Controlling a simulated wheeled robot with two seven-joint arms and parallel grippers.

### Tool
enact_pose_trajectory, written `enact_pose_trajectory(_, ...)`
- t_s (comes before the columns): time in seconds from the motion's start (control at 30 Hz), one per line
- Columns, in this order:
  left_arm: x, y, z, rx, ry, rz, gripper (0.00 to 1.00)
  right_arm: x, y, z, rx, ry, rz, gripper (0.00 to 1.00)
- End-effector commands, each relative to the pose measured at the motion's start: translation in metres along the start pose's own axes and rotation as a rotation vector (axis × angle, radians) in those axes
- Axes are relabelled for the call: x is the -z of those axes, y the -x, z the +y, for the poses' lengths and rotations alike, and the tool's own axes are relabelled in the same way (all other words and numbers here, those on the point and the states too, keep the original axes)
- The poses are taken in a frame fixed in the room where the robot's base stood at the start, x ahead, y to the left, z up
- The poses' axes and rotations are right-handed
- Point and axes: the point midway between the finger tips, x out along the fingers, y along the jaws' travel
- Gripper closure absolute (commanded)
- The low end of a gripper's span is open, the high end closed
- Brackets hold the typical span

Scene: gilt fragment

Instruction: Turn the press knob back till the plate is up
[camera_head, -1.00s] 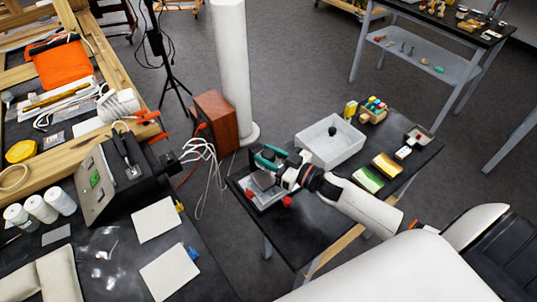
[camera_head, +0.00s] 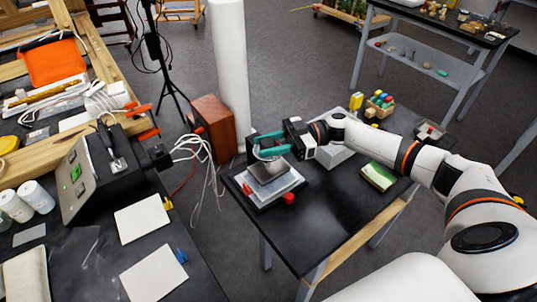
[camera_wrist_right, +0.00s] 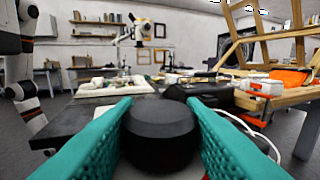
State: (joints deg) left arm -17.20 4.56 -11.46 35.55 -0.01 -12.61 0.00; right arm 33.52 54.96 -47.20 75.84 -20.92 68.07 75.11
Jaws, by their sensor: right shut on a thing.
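The press (camera_head: 292,183) stands at the near left end of the dark table, with a light base and a grey plate (camera_head: 267,171) over it. Red knobs (camera_head: 289,198) sit at its front corners. The black round press knob (camera_wrist_right: 160,130) is between the teal fingers of my right gripper (camera_head: 263,145) in the wrist view, and the gripper is shut on it from the side. In the head view the fingers mostly hide the knob. I cannot tell how wide the gap under the plate is. My left gripper is not in view.
A white bin (camera_head: 333,158) is partly hidden behind my right arm. A green and yellow box (camera_head: 378,176) and a crate of coloured pieces (camera_head: 379,105) are on the same table. A bench with a black device (camera_head: 97,180) is at left. The table's front is clear.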

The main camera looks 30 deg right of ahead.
Motion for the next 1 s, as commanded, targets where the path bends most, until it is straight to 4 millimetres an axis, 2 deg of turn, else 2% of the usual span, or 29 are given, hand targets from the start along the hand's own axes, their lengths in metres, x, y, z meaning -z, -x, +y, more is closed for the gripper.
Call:
enact_pose_trajectory(0.03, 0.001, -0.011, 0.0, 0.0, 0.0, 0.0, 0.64, 0.004, -0.001, -0.002, -0.029, 0.004, -0.002, 0.87)
enact_pose_trajectory(0.3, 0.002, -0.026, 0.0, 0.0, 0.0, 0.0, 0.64, 0.002, -0.001, -0.001, -0.14, 0.002, -0.002, 0.87)
enact_pose_trajectory(0.9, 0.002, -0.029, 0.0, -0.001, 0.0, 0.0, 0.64, 0.0, -0.001, 0.001, -0.177, 0.0, -0.002, 0.87)
enact_pose_trajectory(0.93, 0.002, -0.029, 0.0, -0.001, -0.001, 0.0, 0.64, 0.0, -0.001, 0.001, -0.177, 0.0, -0.002, 0.59)
enact_pose_trajectory(1.0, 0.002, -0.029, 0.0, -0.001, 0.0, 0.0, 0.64, 0.0, -0.001, 0.0, -0.177, 0.0, -0.002, 0.48)
